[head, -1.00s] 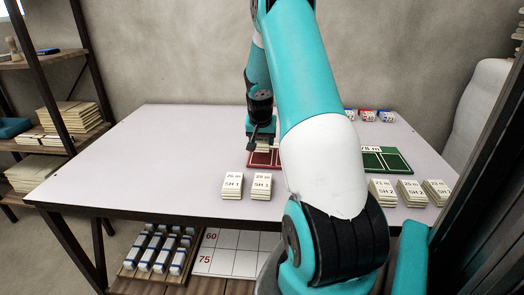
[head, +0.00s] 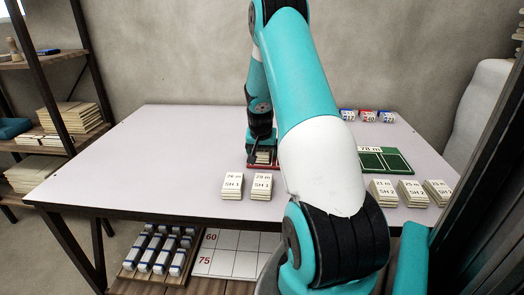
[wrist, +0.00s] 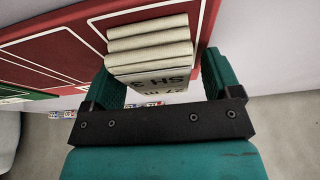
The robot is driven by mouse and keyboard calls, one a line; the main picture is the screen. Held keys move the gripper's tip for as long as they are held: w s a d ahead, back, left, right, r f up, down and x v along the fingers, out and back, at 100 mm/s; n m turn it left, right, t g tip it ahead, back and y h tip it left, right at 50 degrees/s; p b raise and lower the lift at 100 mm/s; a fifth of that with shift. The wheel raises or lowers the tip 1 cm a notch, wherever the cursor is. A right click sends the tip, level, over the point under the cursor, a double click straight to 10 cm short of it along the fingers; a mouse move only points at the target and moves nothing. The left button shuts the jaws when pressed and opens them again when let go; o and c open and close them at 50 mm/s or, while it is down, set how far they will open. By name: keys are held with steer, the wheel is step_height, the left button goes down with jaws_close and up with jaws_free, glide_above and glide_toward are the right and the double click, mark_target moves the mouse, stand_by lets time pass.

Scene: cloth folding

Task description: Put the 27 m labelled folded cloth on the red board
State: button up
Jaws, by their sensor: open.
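The folded cloth (wrist: 150,45) is a thick cream stack with a label that appears upside down in the wrist view, reading about "27 m" and "SH". It sits on the red board (wrist: 50,42), which has white outlined fields. In the head view the cloth (head: 263,157) shows small beneath my wrist, and the red board (head: 250,165) is mostly hidden by my arm. My gripper (wrist: 160,68) is open, with one green finger on each side of the cloth. Whether the fingers touch it cannot be told.
Two labelled cloth stacks (head: 232,185) (head: 261,186) stand in front of the red board. A green board (head: 385,160) lies to the right, with several more stacks (head: 411,193) before it. Small coloured-top blocks (head: 367,116) stand at the back. The table's left side is clear.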

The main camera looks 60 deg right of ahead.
steer(key=p+v, duration=0.1)
steer(key=v, duration=1.1)
steer(key=w+a+r+n+y, duration=0.1)
steer(key=a+r+n, duration=0.15)
steer(key=a, duration=0.55)
steer(key=w+a+r+n+t+y, duration=0.1)
steer(key=w+a+r+n+y, duration=0.15)
steer(key=a, duration=0.65)
steer(key=a+r+n+y, duration=0.1)
steer(key=a+n, duration=0.2)
steer(key=a, duration=0.5)
steer(key=s+a+r+n+g+y, duration=0.1)
steer(key=s+a+r+n+y, duration=0.1)
steer(key=s+a+n, duration=0.4)
steer(key=s+a+r+n+g+y, duration=0.1)
steer(key=s+a+n, duration=0.5)
steer(key=s+a, duration=0.7)
steer(key=a+r+g, duration=0.1)
steer(key=a, duration=0.4)
steer(key=shift+y, duration=0.35)
